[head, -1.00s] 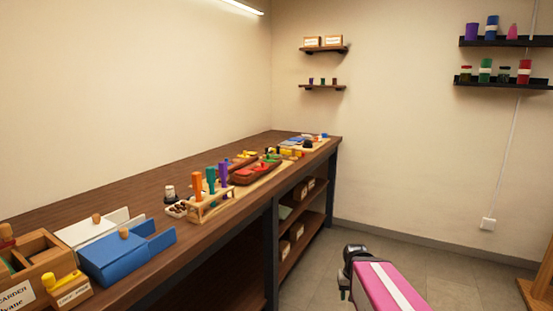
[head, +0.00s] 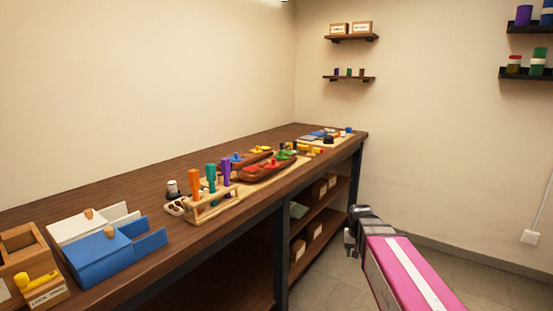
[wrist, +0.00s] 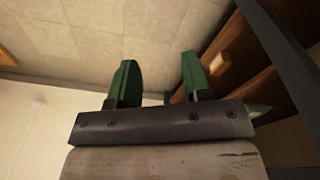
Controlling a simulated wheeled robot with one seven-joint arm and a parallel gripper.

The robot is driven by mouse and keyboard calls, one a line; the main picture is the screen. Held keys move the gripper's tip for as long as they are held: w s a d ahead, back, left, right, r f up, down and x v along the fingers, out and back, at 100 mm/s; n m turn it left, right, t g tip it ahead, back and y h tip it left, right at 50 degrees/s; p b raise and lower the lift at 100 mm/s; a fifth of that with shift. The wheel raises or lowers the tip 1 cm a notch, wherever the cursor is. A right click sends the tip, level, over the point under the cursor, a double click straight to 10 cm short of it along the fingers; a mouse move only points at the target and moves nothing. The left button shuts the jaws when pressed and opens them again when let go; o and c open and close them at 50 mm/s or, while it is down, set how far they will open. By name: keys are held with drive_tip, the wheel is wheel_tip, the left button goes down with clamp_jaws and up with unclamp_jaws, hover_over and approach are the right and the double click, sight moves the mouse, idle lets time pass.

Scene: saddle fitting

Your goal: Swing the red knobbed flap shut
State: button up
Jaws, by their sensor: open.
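My gripper (head: 349,238) is in the head view, low in front of the bench and well apart from the red parts. In the wrist view my gripper (wrist: 158,82) has its two green fingers spread, with nothing between them.
The wooden bench (head: 140,178) runs along the left wall. On it stand a blue box (head: 98,258), a white one (head: 80,226) and a rack (head: 212,205) of coloured handles. Boxes sit on shelves below. The floor (head: 325,284) beside the bench looks clear.

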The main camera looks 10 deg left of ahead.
drive_tip(key=w+a+r+t, duration=0.1)
drive_tip(key=w+a+r, duration=0.3)
drive_tip(key=a+r, duration=0.45)
drive_tip(key=w+a+r+t, duration=0.1)
drive_tip(key=w+a+r, duration=0.3)
drive_tip(key=a+r, duration=0.45)
drive_tip(key=w+a+r, duration=0.4)
drive_tip(key=a+r, duration=0.3)
drive_tip(key=r, duration=0.3)
drive_tip(key=s+a+r+t, duration=0.1)
drive_tip(key=s+a+r, duration=0.1)
drive_tip(key=a+r, duration=1)
drive_tip(key=shift+n+y, duration=0.4)
drive_tip(key=shift+n, duration=0.1)
drive_tip(key=x, duration=0.6)
drive_tip(key=w+d+x, duration=0.1)
drive_tip(key=x, duration=0.3)
drive_tip(key=shift+d+r, duration=0.1)
drive_tip(key=shift+r, duration=0.05)
clamp_jaws()
